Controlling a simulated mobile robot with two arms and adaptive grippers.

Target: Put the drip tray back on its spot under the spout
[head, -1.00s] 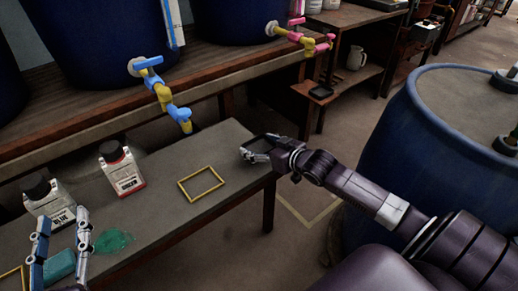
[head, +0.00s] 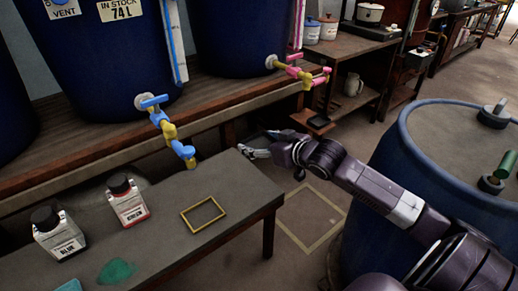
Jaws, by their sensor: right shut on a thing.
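My right gripper (head: 256,150) is shut around a dark, flat thing, mostly hidden by the fingers. It may be the drip tray; I cannot tell for sure. The blue and yellow spout (head: 168,130) hangs from the left vat over the bench's back edge. A yellow rectangular outline (head: 203,215) lies on the bench in front of that spout, with nothing inside it. My left gripper is out of view.
Two bottles, one black-capped (head: 58,236) and one with a red band (head: 127,202), stand on the bench near a green spill (head: 117,271). A pink and yellow spout (head: 298,72) is further back. A blue drum (head: 380,190) stands right. A yellow outline (head: 308,216) marks the floor.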

